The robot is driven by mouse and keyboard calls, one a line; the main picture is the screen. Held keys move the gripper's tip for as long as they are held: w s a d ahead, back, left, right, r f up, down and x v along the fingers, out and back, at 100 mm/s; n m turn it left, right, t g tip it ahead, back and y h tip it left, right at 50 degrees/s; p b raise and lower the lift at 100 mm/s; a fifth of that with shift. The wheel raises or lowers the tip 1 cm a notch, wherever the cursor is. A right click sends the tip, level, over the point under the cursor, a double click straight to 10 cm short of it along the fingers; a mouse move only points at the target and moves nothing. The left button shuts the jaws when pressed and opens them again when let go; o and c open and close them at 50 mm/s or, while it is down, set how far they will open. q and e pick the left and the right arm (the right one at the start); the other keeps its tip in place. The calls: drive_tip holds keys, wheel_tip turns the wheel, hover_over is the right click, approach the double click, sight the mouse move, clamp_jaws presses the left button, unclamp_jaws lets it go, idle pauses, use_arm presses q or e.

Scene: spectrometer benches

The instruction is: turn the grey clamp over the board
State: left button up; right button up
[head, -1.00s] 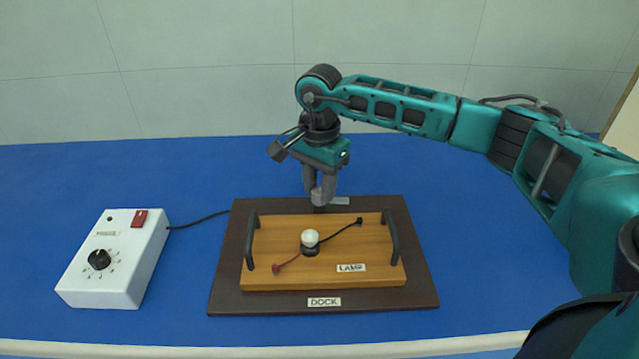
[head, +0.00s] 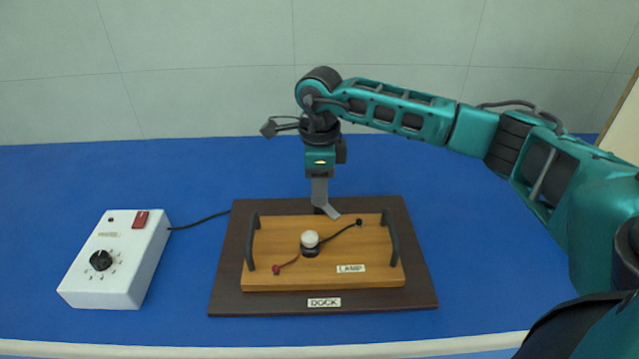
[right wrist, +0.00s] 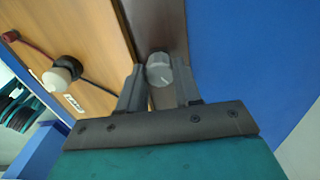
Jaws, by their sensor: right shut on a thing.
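The wooden board (head: 290,225) with the LAMP label lies on the dark dock base (head: 425,285). The grey clamp (head: 328,210) stands at the dock's back edge, and its flat arm points forward and right, its tip at or over the board's back edge. My right gripper (head: 319,200) is shut on the clamp from above. In the right wrist view the clamp's round grey knob (right wrist: 159,70) sits between the two fingers. The fingers hide part of the clamp in the head view. My left gripper is not in view.
The board carries a white bulb (head: 310,239), red and black leads, and two dark handles (head: 391,238). A white control box (head: 118,260) with a knob and red switch stands at left, its cable running to the dock. The blue bench around is clear.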

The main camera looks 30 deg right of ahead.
drive_tip(key=m, duration=0.5)
drive_tip(key=shift+m+p, duration=0.3)
drive_tip(key=shift+p, duration=0.05)
idle(0.4)
drive_tip(key=o, duration=1)
drive_tip(key=shift+o, duration=0.2)
wheel_tip(320, 180, up, 13)
drive_tip(key=shift+f, duration=0.1)
